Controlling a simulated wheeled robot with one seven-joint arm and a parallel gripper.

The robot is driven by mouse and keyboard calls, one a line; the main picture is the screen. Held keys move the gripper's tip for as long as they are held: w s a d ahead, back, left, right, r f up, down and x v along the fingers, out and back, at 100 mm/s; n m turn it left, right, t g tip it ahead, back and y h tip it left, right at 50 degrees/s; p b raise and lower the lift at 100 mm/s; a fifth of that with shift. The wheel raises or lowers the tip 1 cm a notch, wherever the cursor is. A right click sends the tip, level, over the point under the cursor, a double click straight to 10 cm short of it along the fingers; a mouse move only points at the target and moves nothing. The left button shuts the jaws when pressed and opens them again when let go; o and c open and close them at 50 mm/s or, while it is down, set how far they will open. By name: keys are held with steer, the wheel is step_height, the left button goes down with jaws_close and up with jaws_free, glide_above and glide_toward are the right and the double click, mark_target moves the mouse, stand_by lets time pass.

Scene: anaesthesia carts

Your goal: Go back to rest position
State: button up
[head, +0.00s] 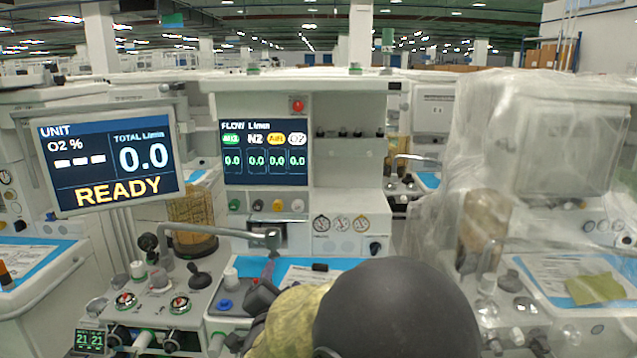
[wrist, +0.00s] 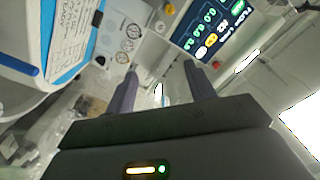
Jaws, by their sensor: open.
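My gripper (wrist: 160,68) is open in the wrist view, its two grey fingers spread apart with nothing between them. Beyond the fingers are the tilted flow screen (wrist: 212,28) and the white front panel of the anaesthesia cart with its gauges (wrist: 124,45). In the head view my arm reaches forward over the cart's work surface, and its dark rounded link hides much of the lower middle. The cart's flow screen (head: 264,160) stands upright behind it. The monitor (head: 110,160) at left reads READY.
A metal tube (head: 215,232) arches over the cart's knobs and black lever, left of my arm. A plastic-wrapped cart (head: 545,150) stands close on the right. Another cart (head: 38,280) is at far left.

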steer(key=s+d+f+n+g+y, duration=0.25)
steer(key=d+f+n+g, duration=0.35)
steer(key=d+f+g, duration=0.3)
steer(key=s+d+f+n+g+h, duration=0.1)
steer(key=s+d+f+n+g, duration=0.2)
steer(key=s+d, duration=0.4)
steer(key=s+d+f+g+h, duration=0.1)
steer(key=s+d+f+g, duration=0.25)
steer(key=s+d, duration=0.4)
steer(key=w+a+p+v, duration=0.1)
steer(key=p+v, duration=1.6)
steer(key=p, duration=0.1)
steer(key=shift+w+a+r+n, duration=0.3)
steer(key=shift+w+r, duration=0.05)
steer(key=shift+r, duration=0.05)
